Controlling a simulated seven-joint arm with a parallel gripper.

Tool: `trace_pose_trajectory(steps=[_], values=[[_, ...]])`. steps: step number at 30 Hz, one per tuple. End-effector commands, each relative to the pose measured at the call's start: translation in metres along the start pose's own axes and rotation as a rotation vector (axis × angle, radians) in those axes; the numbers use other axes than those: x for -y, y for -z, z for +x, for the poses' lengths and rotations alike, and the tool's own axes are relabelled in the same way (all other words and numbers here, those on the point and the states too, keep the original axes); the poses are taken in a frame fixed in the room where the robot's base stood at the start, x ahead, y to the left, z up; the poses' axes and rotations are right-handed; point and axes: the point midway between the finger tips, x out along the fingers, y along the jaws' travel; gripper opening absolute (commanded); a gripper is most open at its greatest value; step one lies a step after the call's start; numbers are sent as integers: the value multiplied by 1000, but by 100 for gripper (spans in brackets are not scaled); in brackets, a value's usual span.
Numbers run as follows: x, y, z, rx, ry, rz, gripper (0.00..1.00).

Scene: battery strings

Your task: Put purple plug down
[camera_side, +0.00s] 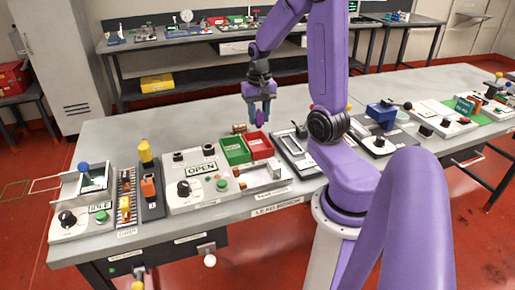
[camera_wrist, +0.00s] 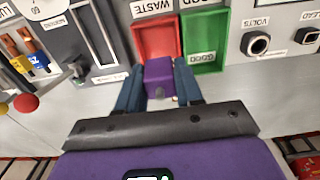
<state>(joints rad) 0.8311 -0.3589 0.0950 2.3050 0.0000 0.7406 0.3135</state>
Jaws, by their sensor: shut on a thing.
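The purple plug (camera_wrist: 159,78) is between the two blue fingers of my gripper (camera_wrist: 158,88) in the wrist view, and the fingers are shut on it. In the side view my gripper (camera_side: 260,112) points down above the table, behind the green and red trays, with the purple plug (camera_side: 261,117) at its fingertips. I cannot tell whether the plug touches the table. In the wrist view the plug appears just beside the ends of the red tray (camera_wrist: 154,42) and the green tray (camera_wrist: 206,48).
A panel marked OPEN (camera_side: 201,168) stands left of the trays. A grey slotted unit (camera_side: 296,152) stands to their right. A small brass-coloured item (camera_side: 239,128) lies close to my gripper. The table behind the panel, left of my gripper, is clear (camera_side: 180,122).

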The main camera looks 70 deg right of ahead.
Motion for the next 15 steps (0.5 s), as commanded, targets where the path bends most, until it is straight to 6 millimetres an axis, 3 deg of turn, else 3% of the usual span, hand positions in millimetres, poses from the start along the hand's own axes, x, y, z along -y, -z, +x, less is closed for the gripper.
trace_pose_trajectory(steps=[9,15], values=[[-5,-3,38,4,-1,-1,0],[-5,-3,52,4,-1,0,0]])
